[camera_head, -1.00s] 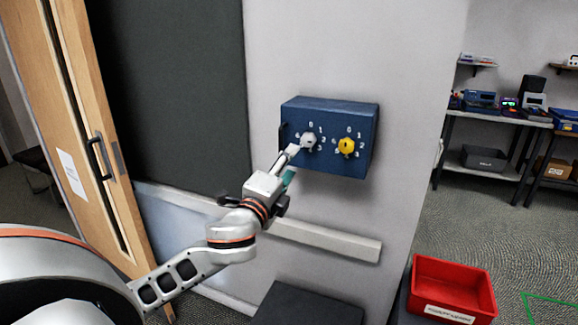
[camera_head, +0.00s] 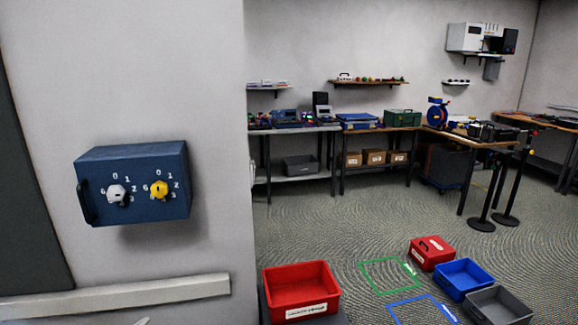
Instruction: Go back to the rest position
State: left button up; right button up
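The blue control box (camera_head: 135,190) is mounted on the light wall at the left. Its front carries a white knob (camera_head: 117,195) and a yellow knob (camera_head: 159,190), with numbers printed around both. A black handle (camera_head: 86,203) is on its left side. Nothing touches the box or its knobs. Neither of my grippers can be made out.
A red bin (camera_head: 300,286) stands low in front. Farther right on the floor are a red case (camera_head: 431,252), a blue bin (camera_head: 463,276), a grey bin (camera_head: 498,305) and green and blue floor outlines. Workbenches (camera_head: 381,129) line the back. Patterned carpet between is open.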

pick_arm(q)
jog(key=s+d+f+n+g+h, duration=0.1)
jog(key=s+d+f+n, duration=0.3)
jog(key=s+f, duration=0.5)
jog(key=s+d+f+n+g+h, duration=0.1)
jog(key=s+d+f+n, duration=0.3)
jog(key=s+f, duration=0.6)
notch_tip(320, 180, down, 3)
jog(key=shift+d+g, duration=0.8)
jog(key=shift+d, duration=0.45)
jog(key=shift+a, duration=0.1)
jog(key=shift+c, duration=0.2)
